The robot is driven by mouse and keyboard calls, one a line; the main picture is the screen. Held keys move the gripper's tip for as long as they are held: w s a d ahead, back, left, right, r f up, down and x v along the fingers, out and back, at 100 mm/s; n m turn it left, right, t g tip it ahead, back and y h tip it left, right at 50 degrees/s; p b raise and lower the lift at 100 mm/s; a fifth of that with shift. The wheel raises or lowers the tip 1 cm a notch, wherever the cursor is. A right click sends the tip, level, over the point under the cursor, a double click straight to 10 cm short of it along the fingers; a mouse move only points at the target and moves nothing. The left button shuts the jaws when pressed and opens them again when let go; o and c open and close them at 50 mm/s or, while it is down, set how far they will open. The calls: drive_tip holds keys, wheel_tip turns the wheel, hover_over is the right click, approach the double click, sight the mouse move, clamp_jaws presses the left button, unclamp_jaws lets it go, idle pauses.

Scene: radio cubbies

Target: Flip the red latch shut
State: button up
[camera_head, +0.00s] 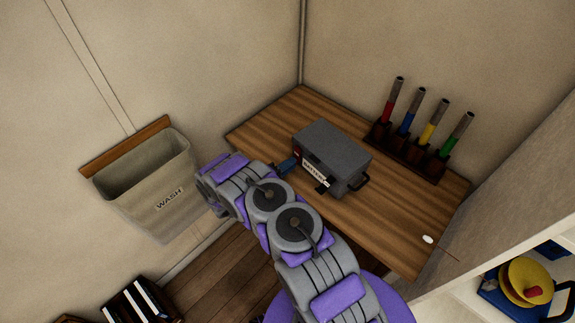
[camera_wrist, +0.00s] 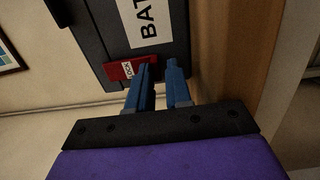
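The red latch (camera_wrist: 118,71), with a white label, sits at the lower edge of the front of a dark grey box (camera_wrist: 175,42) in the wrist view. In the head view, the grey box (camera_head: 338,146) stands on a wooden table, with a small bit of red (camera_head: 296,153) at its left front corner. My gripper (camera_wrist: 160,68) has two blue fingers with a narrow gap between them and nothing seen in it. The left finger is right beside the latch's right end; I cannot tell whether they touch. My gripper (camera_head: 289,164) also shows at the box's left front in the head view.
The wooden table (camera_head: 400,215) has a rack (camera_head: 403,151) of coloured-handled tools at the back right and a small white object (camera_head: 428,239) near its right edge. A "WASH" bin (camera_head: 150,185) hangs on the left wall. A shelf with a yellow item (camera_head: 525,280) is at lower right.

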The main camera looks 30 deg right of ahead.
drive_tip(key=shift+o, duration=1.3)
drive_tip(key=shift+d, duration=0.1)
drive_tip(key=shift+r, duration=0.1)
drive_tip(key=shift+a, duration=0.4)
drive_tip(key=p+v, duration=0.3)
drive_tip(key=v, duration=1.3)
drive_tip(key=shift+a, duration=0.35)
drive_tip(key=shift+s, duration=0.15)
